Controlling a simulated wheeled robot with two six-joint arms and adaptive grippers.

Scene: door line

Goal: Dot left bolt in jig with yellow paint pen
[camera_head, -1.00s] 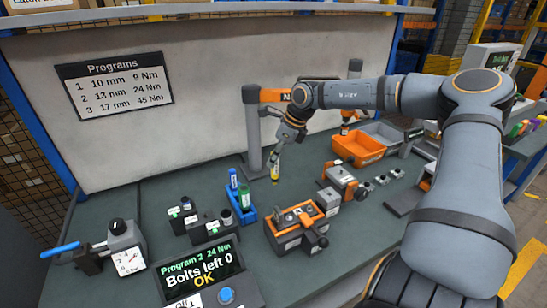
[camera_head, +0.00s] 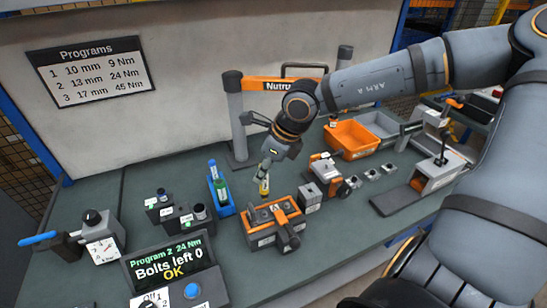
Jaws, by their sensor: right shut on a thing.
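My right gripper (camera_head: 266,168) is shut on the yellow paint pen (camera_head: 264,186) and holds it tip down. The pen is just behind and above the orange and grey jig (camera_head: 257,232), near its back edge. I cannot tell whether the pen touches anything. The jig stands on the bench with dark clamp parts on top. Its bolts are too small to tell apart here. My left gripper is not in view.
A blue pen tray (camera_head: 227,210) with a blue and a green pen stands left of the jig. Dark sockets in holders (camera_head: 199,212) stand left.

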